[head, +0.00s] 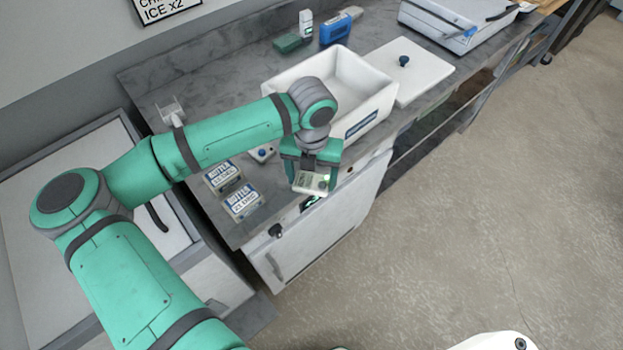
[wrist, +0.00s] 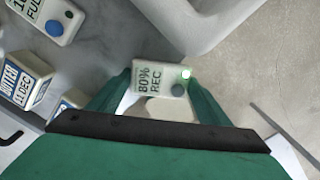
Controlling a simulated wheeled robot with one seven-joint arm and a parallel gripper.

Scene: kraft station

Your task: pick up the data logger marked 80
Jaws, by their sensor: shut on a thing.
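The data logger marked 80 (wrist: 155,79) shows in the wrist view as a pale box reading "80% REC", with a grey-blue button and a lit green light. My gripper (wrist: 160,88) is shut on it, one green finger on each side. In the head view the same logger (head: 311,182) hangs in my gripper (head: 312,166) at the front edge of the counter. Whether it is clear of the counter top is hard to tell. Another pale logger (wrist: 54,18), with a blue button and a label partly reading "10" and "FULL", lies at the upper left of the wrist view.
Two butter packs (head: 222,177) (head: 242,201) stand on the counter (head: 225,221) left of my gripper. An open white box (head: 369,93) stands behind my gripper, its white lid (head: 413,75) to the right. A blue item (head: 335,29) and a green block (head: 288,43) lie farther back.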

